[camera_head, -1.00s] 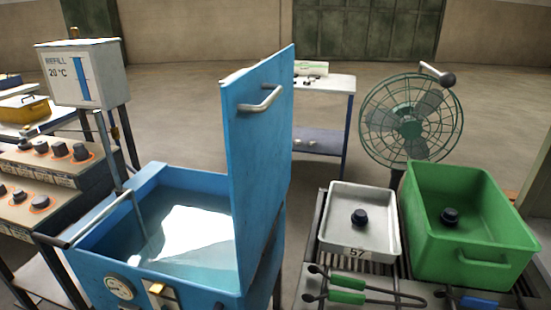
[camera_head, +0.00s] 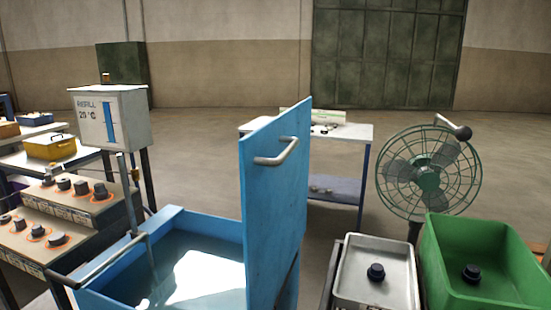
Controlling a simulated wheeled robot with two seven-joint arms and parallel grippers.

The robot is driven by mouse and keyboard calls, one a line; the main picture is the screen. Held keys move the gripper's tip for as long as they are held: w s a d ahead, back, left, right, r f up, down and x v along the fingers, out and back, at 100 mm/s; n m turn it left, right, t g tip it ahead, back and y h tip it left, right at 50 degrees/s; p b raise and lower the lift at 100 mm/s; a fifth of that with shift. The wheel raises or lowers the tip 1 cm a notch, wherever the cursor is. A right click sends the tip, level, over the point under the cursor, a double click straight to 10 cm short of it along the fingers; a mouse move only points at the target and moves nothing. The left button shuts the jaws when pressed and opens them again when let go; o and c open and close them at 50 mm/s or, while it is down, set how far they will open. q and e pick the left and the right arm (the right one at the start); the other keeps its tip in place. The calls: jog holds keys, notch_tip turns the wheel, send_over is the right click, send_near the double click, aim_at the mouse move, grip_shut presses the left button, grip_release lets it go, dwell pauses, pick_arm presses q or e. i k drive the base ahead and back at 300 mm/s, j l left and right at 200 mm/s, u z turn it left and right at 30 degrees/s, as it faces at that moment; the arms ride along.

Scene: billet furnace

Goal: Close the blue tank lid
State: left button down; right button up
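The blue tank (camera_head: 174,217) stands at the lower middle-left, filled with water (camera_head: 190,268). Its blue lid (camera_head: 271,215) stands upright at the tank's right side, so the tank is open. A metal bar handle (camera_head: 277,152) sits on the lid's face near the top. Neither of my grippers is in view.
A grey tray (camera_head: 350,285) and a green bin (camera_head: 500,255), each holding a dark knobbed piece, stand right of the lid. A green fan (camera_head: 428,170) is behind them. Control panels (camera_head: 80,215) and the refill box (camera_head: 110,118) flank the tank's left. Open floor lies behind.

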aim_at(274, 157)
jog(key=k+l, duration=0.15)
jog(key=l, duration=0.25)
jog(key=k+l+u, duration=0.1)
jog(key=l, duration=0.25)
jog(key=k+l, duration=0.15)
jog(key=l, duration=0.25)
jog(key=k+l, duration=0.15)
jog(key=l, duration=0.2)
jog(key=k+l+u, duration=0.1)
jog(key=l, duration=0.25)
